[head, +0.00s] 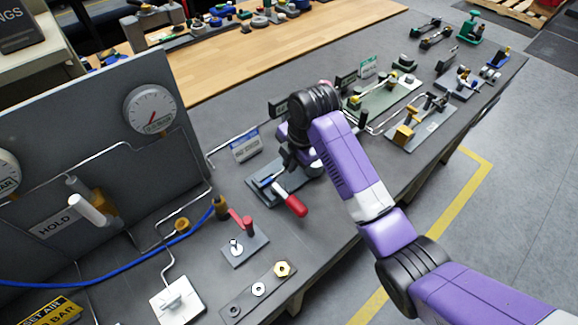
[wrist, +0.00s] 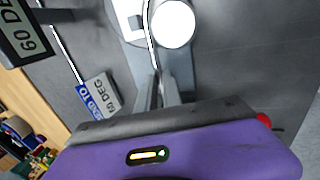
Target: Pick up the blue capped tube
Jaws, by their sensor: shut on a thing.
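My gripper (wrist: 160,90) is shut on a thin silver tube (wrist: 152,38), which runs up and away from the fingertips in the wrist view. No blue cap shows on the tube there. The tube lies over the grey bending tool (wrist: 186,68) with its round pale disc (wrist: 174,22). In the head view my wrist hangs over the same bending tool (head: 262,196), which has a red handle (head: 291,204). A small blue piece (head: 264,182) shows on the tool; I cannot tell whether it is the tube's cap. My fingertips are hidden in the head view.
A "bend to 60 deg" sign (wrist: 100,97) stands beside the tool. A gauge panel (head: 90,150) with a blue hose (head: 120,282) stands on the left. A red-lever fixture (head: 243,248) and a strip with nuts (head: 258,290) lie in front. Other fixtures (head: 425,120) stand behind on the right.

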